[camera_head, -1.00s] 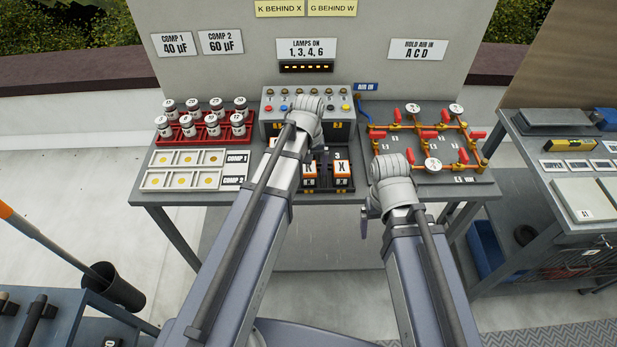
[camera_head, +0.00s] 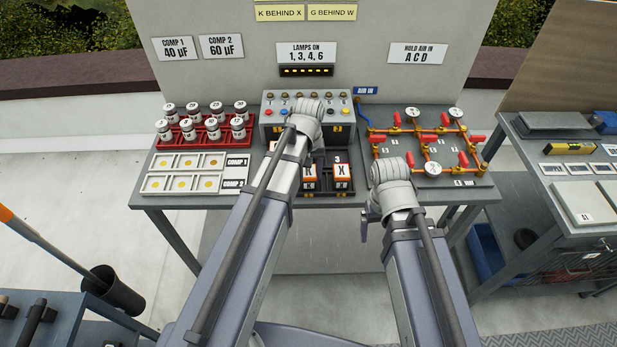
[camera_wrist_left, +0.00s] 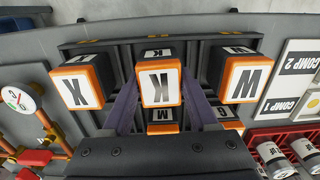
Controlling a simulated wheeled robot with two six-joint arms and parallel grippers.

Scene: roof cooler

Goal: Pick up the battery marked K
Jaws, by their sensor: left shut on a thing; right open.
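The battery marked K (camera_wrist_left: 160,83) is an orange-edged block with a white label, in the middle of the left wrist view. My left gripper (camera_wrist_left: 160,95) has its two fingers on either side of it and is shut on it. In the head view the K battery (camera_head: 309,174) shows partly beside my left arm, at the black battery rack (camera_head: 328,192). I cannot tell whether it is lifted. My right gripper (camera_head: 366,226) is mostly hidden by its own wrist, empty in front of the bench edge.
The battery X (camera_wrist_left: 82,80) and the battery W (camera_wrist_left: 246,78) flank K closely. Further batteries M (camera_wrist_left: 162,114) and G (camera_wrist_left: 228,113) show past my fingers. A red capacitor rack (camera_head: 187,141) stands left, orange pipes with red valves (camera_head: 446,118) right.

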